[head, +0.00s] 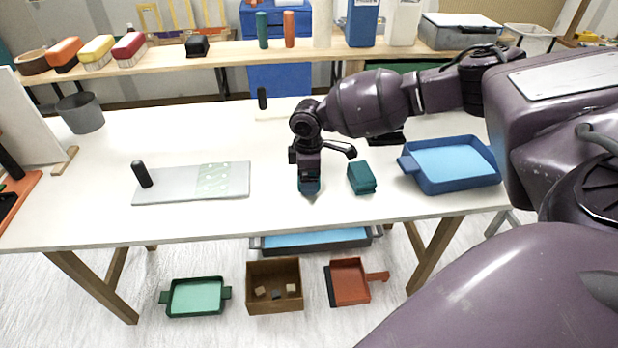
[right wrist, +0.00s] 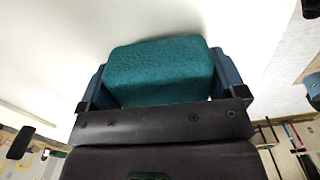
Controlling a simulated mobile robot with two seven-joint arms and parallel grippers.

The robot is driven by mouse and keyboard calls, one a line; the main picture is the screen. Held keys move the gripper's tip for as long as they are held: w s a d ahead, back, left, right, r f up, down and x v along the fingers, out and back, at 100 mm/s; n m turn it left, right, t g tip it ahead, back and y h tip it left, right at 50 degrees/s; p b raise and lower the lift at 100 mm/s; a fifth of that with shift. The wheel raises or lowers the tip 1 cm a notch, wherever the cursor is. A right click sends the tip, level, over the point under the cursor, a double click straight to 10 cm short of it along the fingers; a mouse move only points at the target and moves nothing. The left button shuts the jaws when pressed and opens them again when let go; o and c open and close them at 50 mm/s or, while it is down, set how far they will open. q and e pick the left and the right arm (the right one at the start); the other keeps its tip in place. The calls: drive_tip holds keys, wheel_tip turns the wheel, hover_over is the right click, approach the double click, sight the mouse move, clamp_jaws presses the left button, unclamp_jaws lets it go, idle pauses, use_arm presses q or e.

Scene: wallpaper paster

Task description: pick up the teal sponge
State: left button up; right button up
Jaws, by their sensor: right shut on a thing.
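My right gripper (head: 309,190) points down over the white table, left of a dark teal block (head: 361,178) that lies on the tabletop. In the right wrist view, a textured teal sponge (right wrist: 160,72) sits between the two blue fingers of the right gripper (right wrist: 165,85), which is shut on it. In the head view the held sponge is mostly hidden by the fingers. I cannot tell whether it touches the table. My left gripper is not in view.
A blue tray (head: 450,166) with light-blue liquid or lining stands on the right. A grey board (head: 178,185) with a black handle lies left, a grey cup (head: 80,113) behind it. A back shelf (head: 215,62) holds brushes and containers. The table's front middle is clear.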

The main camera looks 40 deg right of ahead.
wheel_tip(320, 180, up, 11)
drive_tip(key=shift+r+p, duration=0.15)
drive_tip(key=shift+p, duration=0.95)
wheel_tip(320, 180, up, 7)
drive_tip(key=p, duration=0.1)
drive_tip(key=shift+r, duration=0.15)
